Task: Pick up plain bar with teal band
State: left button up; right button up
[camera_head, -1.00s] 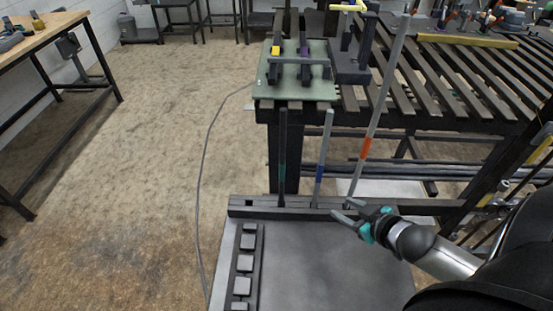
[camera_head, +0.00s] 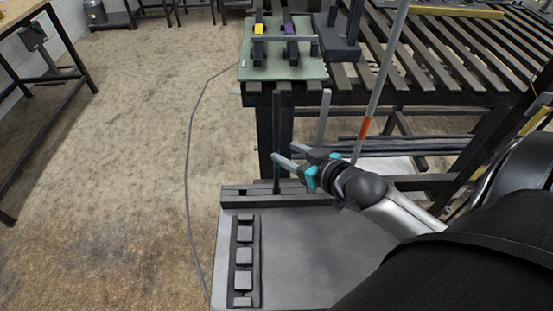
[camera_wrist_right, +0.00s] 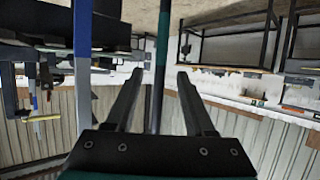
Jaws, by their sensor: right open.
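The dark plain bar with the teal band (camera_head: 277,115) stands upright in the slotted rack (camera_head: 240,198). In the right wrist view its teal band (camera_wrist_right: 161,50) shows above, and the bar runs down the picture between the two finger lines. My right gripper (camera_head: 284,152) is open, its fingertips close to the bar at mid height. I cannot tell whether the bar is between the fingers or just beyond them. In the head view the gripper hides the band. My left gripper is not in view.
A grey bar (camera_head: 323,115) with a blue band in the wrist view (camera_wrist_right: 83,60) stands just right. A taller bar with an orange band (camera_head: 365,126) leans farther right. Behind is a slatted table (camera_head: 432,60) with a green board (camera_head: 312,70).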

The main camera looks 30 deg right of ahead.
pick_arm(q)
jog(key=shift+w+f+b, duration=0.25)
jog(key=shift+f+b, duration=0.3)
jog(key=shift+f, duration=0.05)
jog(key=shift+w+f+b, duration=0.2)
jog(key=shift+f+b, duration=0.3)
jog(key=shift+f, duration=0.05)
pick_arm(e)
jog(key=x, duration=0.8)
jog(key=shift+r, duration=0.2)
jog(key=shift+w, duration=0.1)
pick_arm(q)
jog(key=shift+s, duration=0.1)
pick_arm(e)
grip_shut()
jog(key=shift+r, duration=0.15)
